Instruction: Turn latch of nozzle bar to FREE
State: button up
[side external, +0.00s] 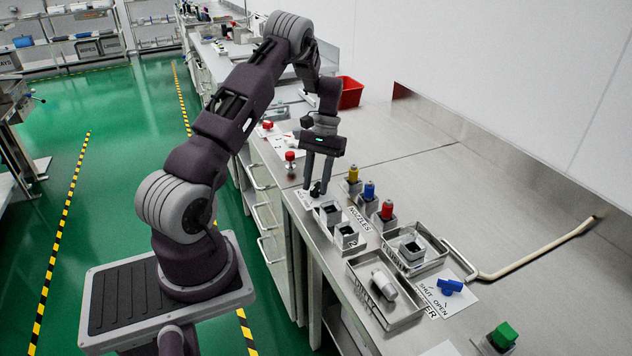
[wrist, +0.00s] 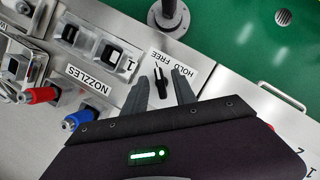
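The latch (wrist: 160,84) is a small black lever on a white plate marked HOLD and FREE (wrist: 172,65). In the side view the latch (side external: 316,188) is a small dark shape on the counter's front side. My gripper (wrist: 161,80) is open, with one finger on each side of the latch. In the side view my gripper (side external: 316,186) points down, its fingertips low around the latch. I cannot tell whether either finger touches it, nor exactly which mark the latch points to.
Two square sockets (side external: 346,235) stand beside the latch by the NOZZLES label. Yellow (side external: 353,174), blue (side external: 369,190) and red (side external: 387,209) nozzles stand behind them. A red knob (side external: 290,156) is on the latch's other side. Trays and a blue valve handle (side external: 450,286) are nearer the camera.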

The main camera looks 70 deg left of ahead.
jog(key=v, duration=0.7)
jog(key=shift+r, duration=0.1)
jog(key=s+d+r+m+t+y, duration=0.1)
jog(key=d+r+m+t+y, duration=0.15)
jog(key=d+r, duration=1.3)
jog(key=s+d+r+m+t, duration=0.3)
jog(key=s+d+r, duration=0.2)
jog(key=s+d, duration=0.35)
jog(key=s+d+f+m+t, duration=0.2)
jog(key=s+d, duration=0.4)
jog(key=s, duration=0.3)
jog(key=shift+s+m+t, duration=0.3)
jog(key=shift+m+t, duration=0.05)
jog(key=shift+t, duration=0.4)
